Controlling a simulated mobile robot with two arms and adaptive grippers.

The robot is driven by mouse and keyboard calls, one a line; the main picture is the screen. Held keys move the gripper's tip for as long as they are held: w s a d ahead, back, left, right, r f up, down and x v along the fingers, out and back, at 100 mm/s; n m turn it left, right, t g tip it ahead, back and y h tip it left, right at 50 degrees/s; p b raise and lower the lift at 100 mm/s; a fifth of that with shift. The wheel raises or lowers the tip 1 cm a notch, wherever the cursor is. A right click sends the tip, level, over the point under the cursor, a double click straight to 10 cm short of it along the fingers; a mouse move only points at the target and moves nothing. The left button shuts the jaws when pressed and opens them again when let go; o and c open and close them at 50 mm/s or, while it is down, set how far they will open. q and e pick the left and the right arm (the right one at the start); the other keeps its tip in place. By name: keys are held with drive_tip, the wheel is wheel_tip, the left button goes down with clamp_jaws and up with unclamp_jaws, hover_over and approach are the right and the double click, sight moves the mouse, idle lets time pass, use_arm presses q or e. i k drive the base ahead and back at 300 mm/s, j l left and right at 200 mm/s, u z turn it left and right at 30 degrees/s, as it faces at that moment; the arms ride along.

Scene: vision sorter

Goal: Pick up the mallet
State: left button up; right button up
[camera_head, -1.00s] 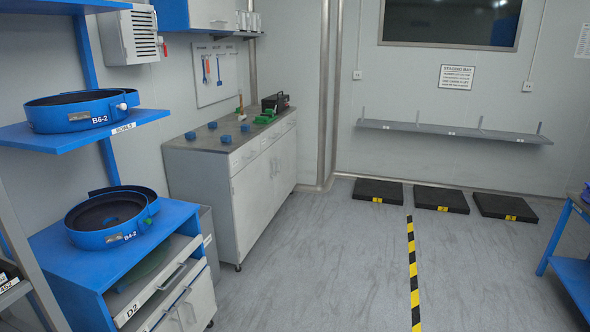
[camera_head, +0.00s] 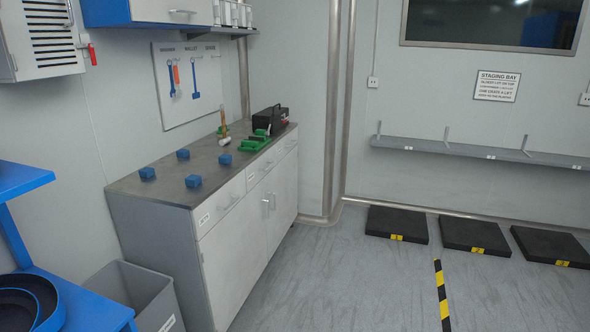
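A tool that looks like the mallet (camera_head: 224,132) is on the workbench top, towards its far end. It has an upright brown handle and a pale head at the bottom, beside a green object (camera_head: 254,141). It is small here, so I cannot tell its exact pose. A pegboard (camera_head: 188,84) on the wall above has labels, one seeming to read mallet, with blue tool shapes and a red-orange tool (camera_head: 176,75). Neither of my grippers is in view.
The grey workbench (camera_head: 150,192) holds several blue blocks (camera_head: 193,181) and a black case (camera_head: 270,119). A grey bin (camera_head: 130,290) stands at its near end, beside blue shelving (camera_head: 95,312). Black floor pads (camera_head: 397,224) lie by the back wall. The floor right of the bench is clear.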

sight(225, 140)
drive_tip(key=i+u, duration=0.1)
drive_tip(key=i, duration=0.9)
drive_tip(key=i+l+u, duration=0.1)
drive_tip(key=i, duration=0.85)
drive_tip(key=l, duration=0.1)
